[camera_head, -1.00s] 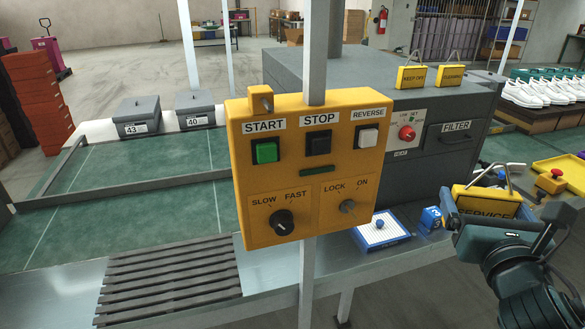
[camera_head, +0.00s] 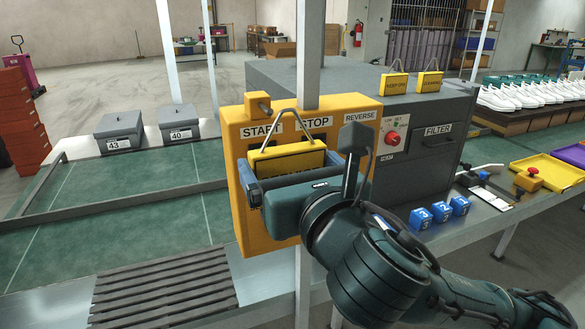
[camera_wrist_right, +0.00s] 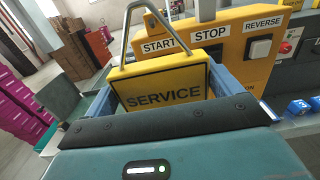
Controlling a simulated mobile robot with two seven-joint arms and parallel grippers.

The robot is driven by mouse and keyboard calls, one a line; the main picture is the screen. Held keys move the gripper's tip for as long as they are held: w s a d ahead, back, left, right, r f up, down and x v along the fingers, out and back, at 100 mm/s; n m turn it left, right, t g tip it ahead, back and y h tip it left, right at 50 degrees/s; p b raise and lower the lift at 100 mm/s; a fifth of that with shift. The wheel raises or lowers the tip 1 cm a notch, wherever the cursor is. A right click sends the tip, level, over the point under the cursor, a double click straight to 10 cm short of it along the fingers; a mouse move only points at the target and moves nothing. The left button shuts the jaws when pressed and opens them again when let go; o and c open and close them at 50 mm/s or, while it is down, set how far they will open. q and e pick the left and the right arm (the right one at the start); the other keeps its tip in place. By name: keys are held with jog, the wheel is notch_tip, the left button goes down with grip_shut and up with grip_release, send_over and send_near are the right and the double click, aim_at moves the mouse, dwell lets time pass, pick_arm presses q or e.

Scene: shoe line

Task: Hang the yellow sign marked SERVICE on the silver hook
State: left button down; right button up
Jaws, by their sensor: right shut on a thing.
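The yellow SERVICE sign (camera_head: 288,157) is between the fingers of my right gripper (camera_head: 292,176), upright, its wire loop pointing up. It is in front of the upper part of the yellow control box (camera_head: 355,105). In the right wrist view the word on the sign (camera_wrist_right: 165,92) is readable, and my blue fingers (camera_wrist_right: 165,100) flank it. A small yellow block (camera_head: 258,105) on the box's top left edge is left of the loop; the block (camera_wrist_right: 158,28) also shows behind the loop in the wrist view. I cannot make out the silver hook. My left gripper is out of view.
The control box hangs on a grey post (camera_head: 309,55). A dark grey cabinet (camera_head: 440,115) stands behind right, with two other yellow signs (camera_head: 394,83) on top. Blue numbered cubes (camera_head: 440,211) lie on the metal bench at right. Green belt (camera_head: 120,190) is clear at left.

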aim_at(262, 142)
jog(key=shift+b+x, duration=0.35)
jog(key=shift+x, duration=0.45)
jog(key=shift+b+x, duration=0.3)
jog(key=shift+x, duration=0.5)
jog(key=shift+f+b+x, duration=0.2)
jog(key=shift+b+x, duration=0.3)
jog(key=shift+x, duration=0.7)
jog(key=shift+f+b+x, duration=0.2)
jog(key=shift+b+x, duration=0.25)
jog(key=shift+x, duration=0.8)
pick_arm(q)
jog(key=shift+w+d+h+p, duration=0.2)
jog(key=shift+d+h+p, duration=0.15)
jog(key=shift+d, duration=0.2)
pick_arm(e)
jog(key=shift+w+a+f, duration=0.15)
jog(key=shift+w+f, duration=0.25)
jog(key=shift+w, duration=0.05)
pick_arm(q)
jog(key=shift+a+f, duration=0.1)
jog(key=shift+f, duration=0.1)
pick_arm(e)
jog(key=shift+f, duration=0.15)
jog(key=o, duration=0.7)
